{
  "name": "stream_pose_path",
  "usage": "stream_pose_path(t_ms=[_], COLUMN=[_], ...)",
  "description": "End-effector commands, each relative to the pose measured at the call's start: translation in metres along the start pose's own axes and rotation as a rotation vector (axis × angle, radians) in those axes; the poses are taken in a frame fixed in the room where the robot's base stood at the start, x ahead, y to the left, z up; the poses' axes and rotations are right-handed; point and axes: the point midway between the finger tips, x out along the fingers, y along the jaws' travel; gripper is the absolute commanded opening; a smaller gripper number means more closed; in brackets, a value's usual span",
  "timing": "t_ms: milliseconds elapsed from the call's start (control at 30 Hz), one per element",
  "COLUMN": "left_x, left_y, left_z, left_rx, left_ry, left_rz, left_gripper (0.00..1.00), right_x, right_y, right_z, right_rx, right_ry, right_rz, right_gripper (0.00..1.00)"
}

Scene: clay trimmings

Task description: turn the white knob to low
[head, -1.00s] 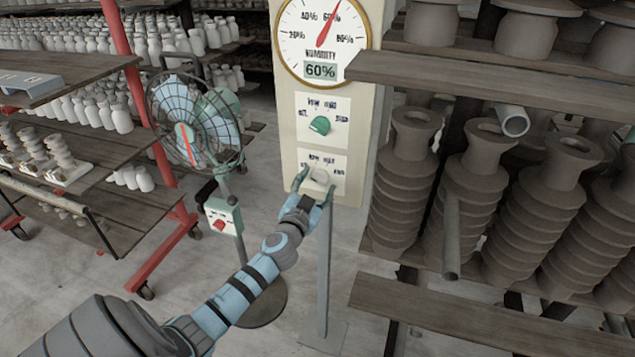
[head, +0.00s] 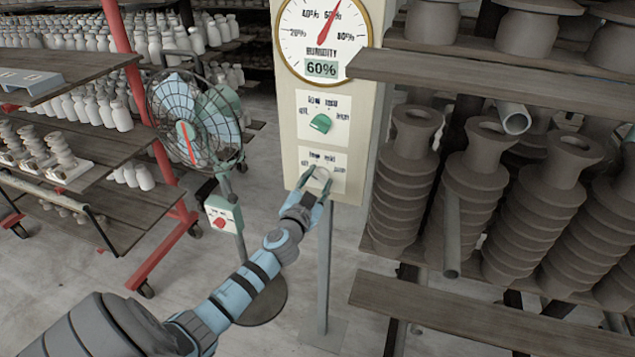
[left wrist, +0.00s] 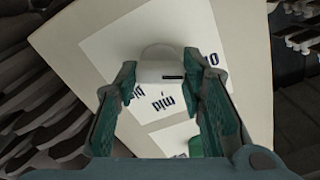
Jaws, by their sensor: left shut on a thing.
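The white knob (head: 323,174) is on the lower white plate of the cream panel (head: 348,187). My left gripper (head: 318,178) is shut on it, one finger on each side. In the left wrist view, the white knob (left wrist: 157,65) sits between the green fingertips. A dark mark on its edge faces the side of the plate where "mid" is printed. The other labels are partly hidden by the fingers, so the exact setting is hard to tell. My right gripper is out of view.
A green knob (head: 320,123) is above, under the humidity dial (head: 322,38) reading 60%. A fan (head: 195,125) with a red-knobbed box (head: 222,216) stands to the left. A shelf (head: 440,80) with stacked clay pieces is close on the right.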

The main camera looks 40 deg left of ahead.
Motion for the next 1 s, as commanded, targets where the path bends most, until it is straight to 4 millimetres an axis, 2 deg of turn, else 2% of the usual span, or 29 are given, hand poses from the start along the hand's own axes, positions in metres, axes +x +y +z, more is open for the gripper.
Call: stream_pose_path(t_ms=[700,1000], left_x=[-0.0003,-0.0004], left_y=[0.0003,0.0004], left_z=[0.0004,0.0009], left_rx=[0.536,0.685], left_ry=[-0.001,-0.002], left_rz=[0.001,0.001], left_gripper=[0.09,0.09], right_x=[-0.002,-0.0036], right_y=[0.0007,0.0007], right_z=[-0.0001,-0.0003], right_rx=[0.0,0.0], right_ry=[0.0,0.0], right_rz=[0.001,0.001], right_gripper=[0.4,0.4])
